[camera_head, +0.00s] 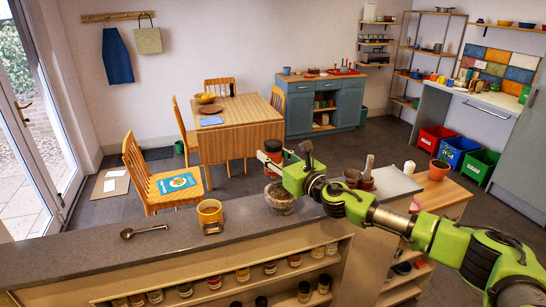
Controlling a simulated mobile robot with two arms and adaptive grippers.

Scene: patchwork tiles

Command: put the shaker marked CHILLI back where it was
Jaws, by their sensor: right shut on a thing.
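My right gripper (284,166) is shut on a small jar-like shaker (271,150) with reddish-brown contents. It holds it in the air above the grey counter (110,258), behind and above a stone-like bowl (281,203). The shaker's marking is too small to read, and the fingers hide part of it. Several similar jars stand in a row on the shelf (200,301) under the counter, one of them a red-brown jar (214,282). More jars stand lower down, such as a dark-lidded one (304,291). Their labels cannot be read. My left gripper is out of view.
A mortar with a pestle (367,170) stands to the right, behind my right arm. Beyond are a wooden table (245,135) and chairs. The counter's left end is clear.

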